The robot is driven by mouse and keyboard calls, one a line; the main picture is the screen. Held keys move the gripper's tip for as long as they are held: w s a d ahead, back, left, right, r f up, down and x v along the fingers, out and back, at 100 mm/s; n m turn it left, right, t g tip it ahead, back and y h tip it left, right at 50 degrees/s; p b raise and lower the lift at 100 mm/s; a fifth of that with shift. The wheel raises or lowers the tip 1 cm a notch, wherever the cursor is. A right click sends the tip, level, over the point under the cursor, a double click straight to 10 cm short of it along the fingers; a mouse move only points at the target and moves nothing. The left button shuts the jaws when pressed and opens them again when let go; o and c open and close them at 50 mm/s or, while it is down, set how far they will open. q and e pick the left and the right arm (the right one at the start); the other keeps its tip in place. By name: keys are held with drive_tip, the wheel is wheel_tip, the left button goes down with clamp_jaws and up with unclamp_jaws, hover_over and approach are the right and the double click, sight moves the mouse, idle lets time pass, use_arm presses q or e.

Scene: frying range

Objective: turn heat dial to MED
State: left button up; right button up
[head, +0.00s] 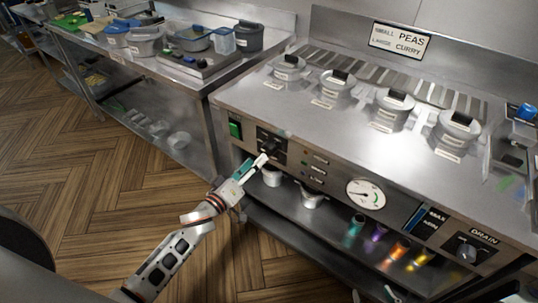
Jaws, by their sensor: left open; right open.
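The heat dial (269,147) is a dark knob on a black plate at the left of the fryer's front panel. Its pointer and markings are too small to read and partly covered. My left gripper (258,163) is open, with its fingertips at the lower edge of the dial plate, close to the knob. I cannot tell whether they touch it. My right gripper (373,294) shows only as fingertips at the bottom edge. It is open and apart from the panel.
A green switch (235,129) sits left of the dial. A round gauge (366,194) and the drain knob (467,252) are further right. Several lidded pots, one here (394,109), stand on top. Small bottles (399,250) stand on the shelf below. The wooden floor (110,160) at left is clear.

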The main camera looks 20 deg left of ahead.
sight(266, 151)
use_arm(q)
drive_tip(key=x, duration=0.6)
drive_tip(key=shift+w+b, duration=0.15)
drive_tip(key=shift+b, duration=0.2)
drive_tip(key=c, duration=1.1)
